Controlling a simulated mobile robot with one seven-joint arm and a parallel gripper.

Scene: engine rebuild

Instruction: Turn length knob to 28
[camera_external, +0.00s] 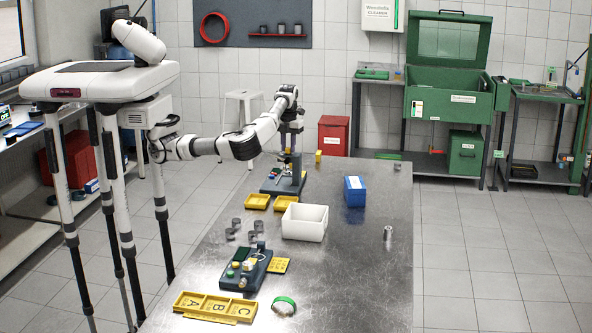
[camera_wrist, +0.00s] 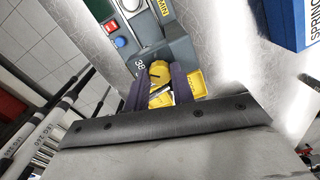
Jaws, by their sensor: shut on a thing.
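The length knob looks to be the yellow round knob (camera_wrist: 147,57) on a grey machine (camera_wrist: 181,50) in the wrist view. My gripper (camera_wrist: 160,84) has its two dark fingers on either side of the yellow knob and is shut on it. The number 38 shows on the grey face beside the left finger; the rest of the scale is hidden or unreadable. In the external view my gripper (camera_external: 291,157) points down at the dark-based machine (camera_external: 284,187) at the far end of the steel table. The knob is too small to tell there.
Yellow trays (camera_external: 257,202) lie in front of the machine. A white bin (camera_external: 304,222) and a blue box (camera_external: 354,191) stand nearby on the steel table (camera_external: 345,275). The machine also bears a blue button (camera_wrist: 120,42) and a red switch (camera_wrist: 111,27).

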